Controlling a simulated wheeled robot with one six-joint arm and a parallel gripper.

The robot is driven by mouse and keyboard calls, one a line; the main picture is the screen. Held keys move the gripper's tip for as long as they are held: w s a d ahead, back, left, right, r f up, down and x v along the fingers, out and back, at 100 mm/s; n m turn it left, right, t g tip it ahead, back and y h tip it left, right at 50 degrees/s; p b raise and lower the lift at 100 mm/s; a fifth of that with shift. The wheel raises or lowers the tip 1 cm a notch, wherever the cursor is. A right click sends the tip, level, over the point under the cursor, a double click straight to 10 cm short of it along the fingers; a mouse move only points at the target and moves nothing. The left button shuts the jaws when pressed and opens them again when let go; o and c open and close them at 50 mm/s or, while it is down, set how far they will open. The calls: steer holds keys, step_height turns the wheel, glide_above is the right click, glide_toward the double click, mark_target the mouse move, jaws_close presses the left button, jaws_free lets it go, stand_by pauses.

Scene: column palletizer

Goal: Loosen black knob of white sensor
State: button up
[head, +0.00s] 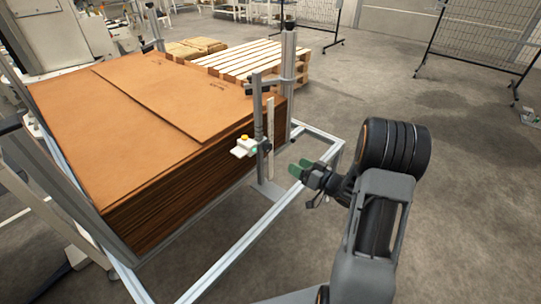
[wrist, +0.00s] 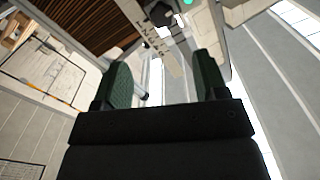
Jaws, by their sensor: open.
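The white sensor (head: 241,151), with a yellow top and a small green light, is mounted on a grey upright post (head: 258,110) beside the cardboard stack. A dark round knob (wrist: 160,14) shows at the top of the wrist view, near a green light at the picture's edge. I cannot make out the knob clearly in the head view. My gripper (head: 299,169) has green finger pads and is open and empty, to the right of the sensor and apart from it. In the wrist view its fingers (wrist: 162,72) are spread below the knob, with a gap between.
A tall stack of brown cardboard sheets (head: 150,85) stands left of the post. A thin upright scale (head: 270,120) is next to the sensor. A metal frame rail (head: 235,252) runs low in front. Wooden pallets (head: 245,60) lie behind.

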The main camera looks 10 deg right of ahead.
mark_target(270, 150)
steer(key=b+x, duration=0.1)
steer(key=x, duration=1.2)
steer(key=shift+w+a, duration=0.1)
steer(key=c, duration=0.9)
